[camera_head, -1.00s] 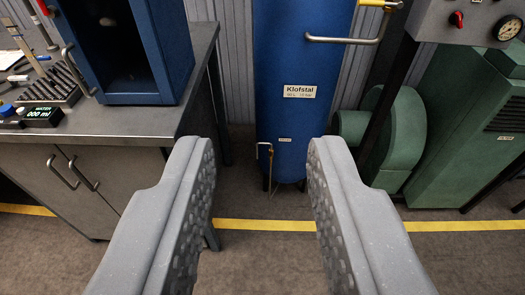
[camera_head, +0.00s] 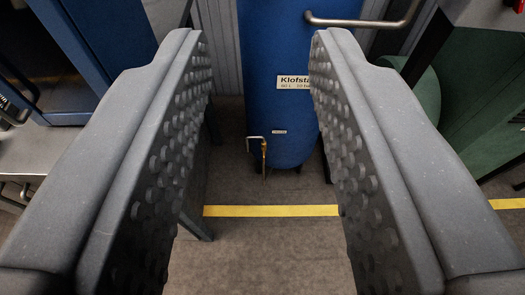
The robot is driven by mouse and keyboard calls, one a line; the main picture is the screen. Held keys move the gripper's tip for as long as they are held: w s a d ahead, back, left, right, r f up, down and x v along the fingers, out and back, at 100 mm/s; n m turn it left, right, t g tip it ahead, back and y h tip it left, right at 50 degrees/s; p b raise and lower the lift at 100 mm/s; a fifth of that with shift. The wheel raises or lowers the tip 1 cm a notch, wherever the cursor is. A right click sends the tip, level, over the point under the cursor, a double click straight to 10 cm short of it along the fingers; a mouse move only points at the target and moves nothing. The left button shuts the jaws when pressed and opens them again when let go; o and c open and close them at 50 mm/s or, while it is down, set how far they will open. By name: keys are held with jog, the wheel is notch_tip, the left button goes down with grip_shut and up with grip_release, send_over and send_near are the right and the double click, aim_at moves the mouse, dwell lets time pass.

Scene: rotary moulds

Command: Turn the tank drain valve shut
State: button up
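The blue tank (camera_head: 285,70) stands upright ahead, with a white label reading "Klofstal" on it. The drain valve (camera_head: 263,150) is low on the tank's left side, a small brass-coloured fitting with a pale bent handle or pipe at its top. Its exact handle position is too small to tell. My gripper (camera_head: 258,45) is open and empty, its two grey studded fingers spread wide. The valve shows in the gap between the fingers, farther off and below the tips in the picture. The right finger covers part of the tank label.
A workbench (camera_head: 40,160) with a blue cabinet (camera_head: 85,45) is on the left. A green machine (camera_head: 480,90) is on the right. A metal pipe (camera_head: 365,22) leaves the tank at the upper right. A yellow floor line (camera_head: 270,211) crosses clear floor before the tank.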

jog(key=w+f+p, duration=0.2)
jog(key=w+f, duration=0.9)
jog(key=w, duration=0.4)
jog(key=w+f+p, duration=0.2)
jog(key=w+f, duration=0.8)
jog(key=w, duration=0.4)
jog(key=w+f+t+p, duration=0.1)
jog(key=w+f, duration=0.3)
jog(key=f, duration=0.8)
jog(key=w+f+p, duration=0.1)
jog(key=w+f, duration=0.2)
jog(key=f, duration=0.9)
jog(key=s+f+t+p, duration=0.1)
jog(key=s+f, duration=0.3)
jog(key=f, duration=0.5)
jog(key=s+f+p, duration=0.2)
jog(key=s+f, duration=0.2)
jog(key=f, duration=0.6)
jog(key=s+f+t+p, duration=0.1)
jog(key=s+f, duration=0.3)
jog(key=f, duration=0.5)
jog(key=w+b, duration=0.1)
jog(key=w, duration=0.3)
jog(key=w+b, duration=0.1)
jog(key=w, duration=0.4)
jog(key=w+b, duration=0.2)
jog(key=w, duration=0.3)
jog(key=shift+d, duration=0.4)
